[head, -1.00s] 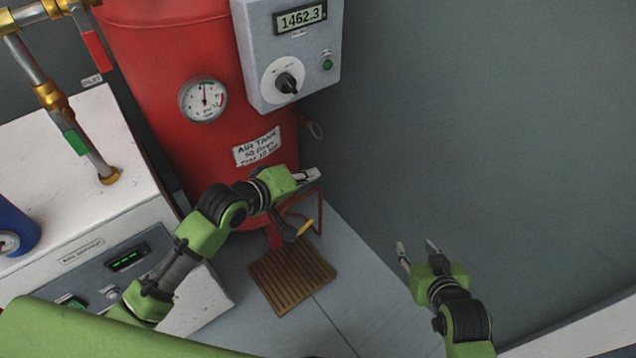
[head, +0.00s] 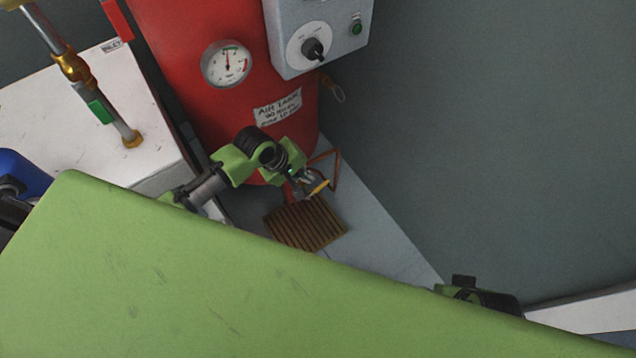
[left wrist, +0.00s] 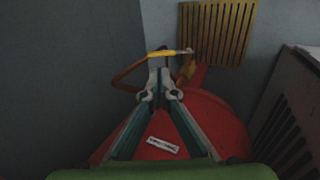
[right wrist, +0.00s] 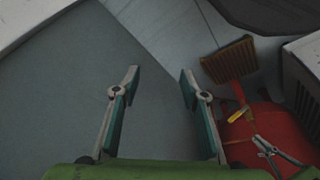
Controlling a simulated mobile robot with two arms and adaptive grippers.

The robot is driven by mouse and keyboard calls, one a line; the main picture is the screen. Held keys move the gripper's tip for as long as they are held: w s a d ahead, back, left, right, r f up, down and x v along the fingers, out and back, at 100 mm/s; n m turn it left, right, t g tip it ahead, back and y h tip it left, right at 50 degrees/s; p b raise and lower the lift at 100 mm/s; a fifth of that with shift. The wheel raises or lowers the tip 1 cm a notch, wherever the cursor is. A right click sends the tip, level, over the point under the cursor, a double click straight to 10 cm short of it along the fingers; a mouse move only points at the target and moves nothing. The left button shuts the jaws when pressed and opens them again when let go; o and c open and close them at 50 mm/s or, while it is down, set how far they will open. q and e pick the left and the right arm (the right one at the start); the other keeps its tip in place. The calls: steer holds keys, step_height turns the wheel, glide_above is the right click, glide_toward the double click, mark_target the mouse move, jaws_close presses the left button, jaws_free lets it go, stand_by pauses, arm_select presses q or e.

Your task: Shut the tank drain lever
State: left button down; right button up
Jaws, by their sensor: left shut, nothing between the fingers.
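The yellow drain lever (head: 319,187) is low at the foot of the red air tank (head: 190,50), by a bent copper-coloured pipe (head: 336,165). In the left wrist view the lever (left wrist: 168,53) lies crosswise just beyond my left fingertips; I cannot tell whether they touch it. My left gripper (left wrist: 159,72) is shut and empty. In the right wrist view the lever (right wrist: 238,115) shows near my left gripper (right wrist: 262,143). My right gripper (right wrist: 159,72) is open and empty, away from the tank; its fingers are hidden in the head view.
A slatted wooden grate (head: 305,225) lies on the floor below the lever. A white cabinet (head: 85,110) stands left of the tank, and a grey control box (head: 290,45) hangs at the tank's upper right. Open floor lies right of the grate. My green body covers the lower head view.

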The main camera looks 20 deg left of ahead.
arm_select(q)
steer(key=b, duration=0.2)
glide_above(322, 184)
steer(key=s+a, duration=0.2)
steer(key=s, duration=0.1)
step_height(322, 184, down, 5)
steer(key=shift+w+d+f+b, duration=0.3)
steer(key=shift+w+f+b, duration=0.2)
steer(key=shift+w+f, duration=0.1)
steer(key=shift+w+d+f, duration=0.2)
steer(key=shift+f, duration=0.35)
steer(key=shift+w+f+b, duration=0.1)
steer(key=shift+f+b, duration=0.05)
steer(key=shift+b, duration=0.15)
arm_select(e)
steer(key=shift+t, duration=0.9)
steer(key=r, duration=0.1)
steer(key=w+r, duration=0.1)
steer(key=r, duration=0.2)
steer(key=shift+w+a, duration=0.25)
steer(key=shift+w, duration=0.15)
